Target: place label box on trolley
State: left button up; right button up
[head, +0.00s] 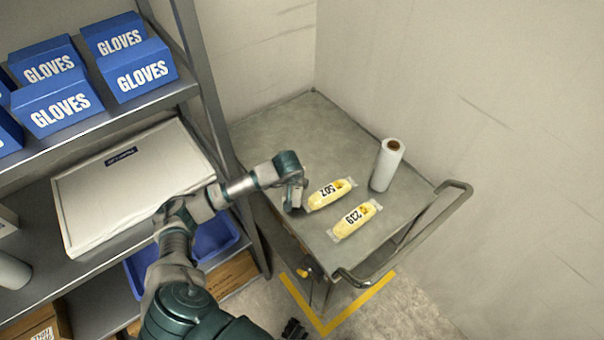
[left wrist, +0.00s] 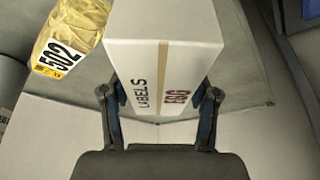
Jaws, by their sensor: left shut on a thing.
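The label box (left wrist: 165,25) is white with a tan tape strip and the word LABELS. In the left wrist view it sits between the two fingers of my left gripper (left wrist: 160,98), which is shut on it. In the head view my left gripper (head: 293,198) is over the left part of the grey trolley (head: 285,130), beside a yellow pack marked 502 (head: 329,194). The box cannot be made out there, hidden by my gripper and arm. Whether the box touches the trolley top, I cannot tell. My right gripper cannot be made out.
A second yellow pack marked 239 (head: 355,221) and an upright white roll (head: 386,165) stand on the trolley's right part. The trolley handle (head: 425,230) is at its right. A shelf (head: 130,118) with blue glove boxes (head: 137,69) stands left. The trolley's back is clear.

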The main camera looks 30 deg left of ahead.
pick_arm(q)
jog(key=w, duration=0.2)
jog(key=w+a, duration=0.1)
jog(key=w+a+f, duration=0.1)
jog(key=w, duration=0.1)
jog(key=shift+w+a, duration=0.1)
jog(key=shift+w, duration=0.55)
jog(key=shift+d, duration=0.2)
jog(key=f, duration=0.3)
jog(key=shift+d, duration=0.3)
jog(key=shift+a, duration=0.1)
jog(key=shift+a+f, duration=0.15)
jog(key=shift+a, duration=0.1)
jog(key=o, duration=1.4)
jog(key=shift+a, duration=0.2)
jog(key=shift+o, duration=0.2)
jog(key=shift+d, duration=0.15)
pick_arm(e)
jog(key=shift+a, duration=0.1)
pick_arm(q)
jog(key=shift+d, duration=0.15)
